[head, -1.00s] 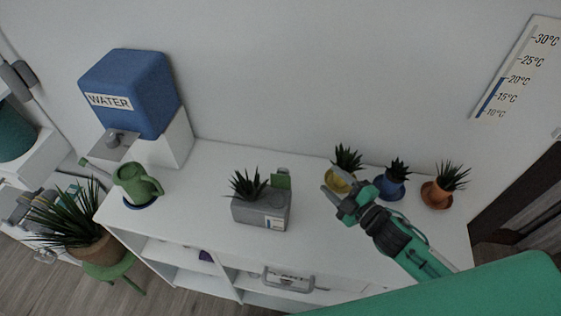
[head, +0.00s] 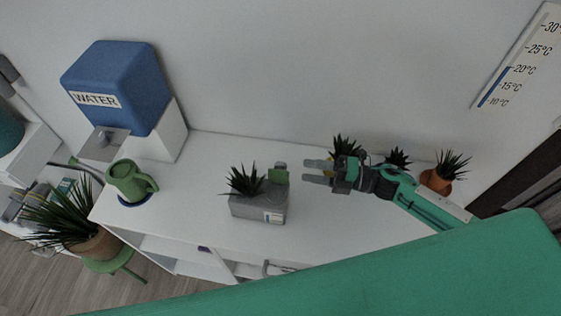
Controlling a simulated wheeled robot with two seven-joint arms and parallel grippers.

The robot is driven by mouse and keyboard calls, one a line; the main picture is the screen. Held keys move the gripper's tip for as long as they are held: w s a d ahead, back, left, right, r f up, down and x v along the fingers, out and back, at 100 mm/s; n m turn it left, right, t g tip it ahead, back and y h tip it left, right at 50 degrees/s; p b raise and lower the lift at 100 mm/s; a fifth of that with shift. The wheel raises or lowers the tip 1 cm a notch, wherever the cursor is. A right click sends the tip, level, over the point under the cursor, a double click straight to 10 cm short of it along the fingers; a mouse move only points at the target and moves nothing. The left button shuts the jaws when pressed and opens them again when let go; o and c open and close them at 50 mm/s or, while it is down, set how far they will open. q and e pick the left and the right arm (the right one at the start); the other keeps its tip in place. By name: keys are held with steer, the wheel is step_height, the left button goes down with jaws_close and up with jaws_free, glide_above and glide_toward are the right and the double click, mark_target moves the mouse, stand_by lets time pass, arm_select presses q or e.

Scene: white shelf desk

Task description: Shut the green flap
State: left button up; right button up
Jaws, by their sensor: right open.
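A small gap shows between the fingertips and the flap. My left gripper is not in view.
Behind my right arm are small potted plants, with an orange pot (head: 436,181) at the right. A green watering can (head: 130,182) and a blue water tank (head: 118,88) stand at the left. The white desk top (head: 340,222) is clear in front of the arm.

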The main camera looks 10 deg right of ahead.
mark_target(281, 167)
steer(key=p+x, duration=0.2)
steer(key=x, duration=0.6)
steer(key=shift+w+a, duration=0.15)
steer(key=shift+a, duration=0.15)
steer(key=c, duration=0.9)
